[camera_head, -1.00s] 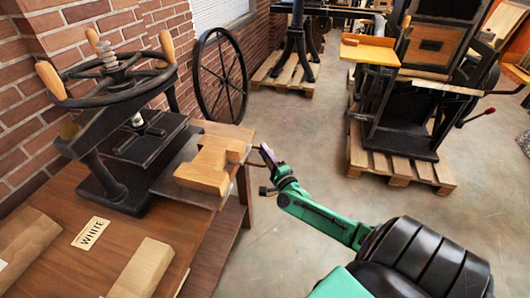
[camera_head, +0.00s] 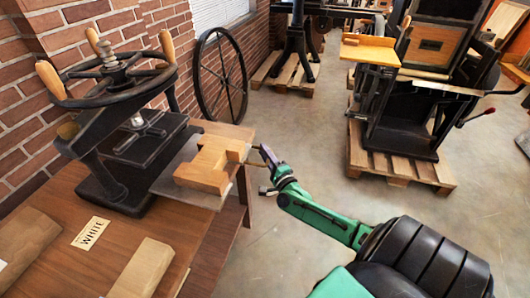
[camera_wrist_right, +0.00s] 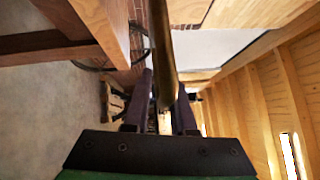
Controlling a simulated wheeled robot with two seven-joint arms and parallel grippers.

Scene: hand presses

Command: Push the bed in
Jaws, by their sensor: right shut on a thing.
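The press (camera_head: 118,150) stands on a wooden table, with a black frame and a large handwheel. Its bed (camera_head: 168,181) is a dark flat plate that sticks out to the right from under the frame. A light wooden block (camera_head: 205,178) lies on the bed's outer part. A thin handle (camera_head: 254,164) reaches out from the bed's right side. My right gripper (camera_head: 266,162) is at this handle, to the right of the block. In the right wrist view the gripper (camera_wrist_right: 164,112) has a brownish bar (camera_wrist_right: 163,50) between its fingers. My left gripper is out of view.
A brick wall (camera_head: 25,130) stands behind the press. A spoked wheel (camera_head: 221,75) leans there. Another machine on a pallet (camera_head: 398,172) stands right. Floor between is clear.

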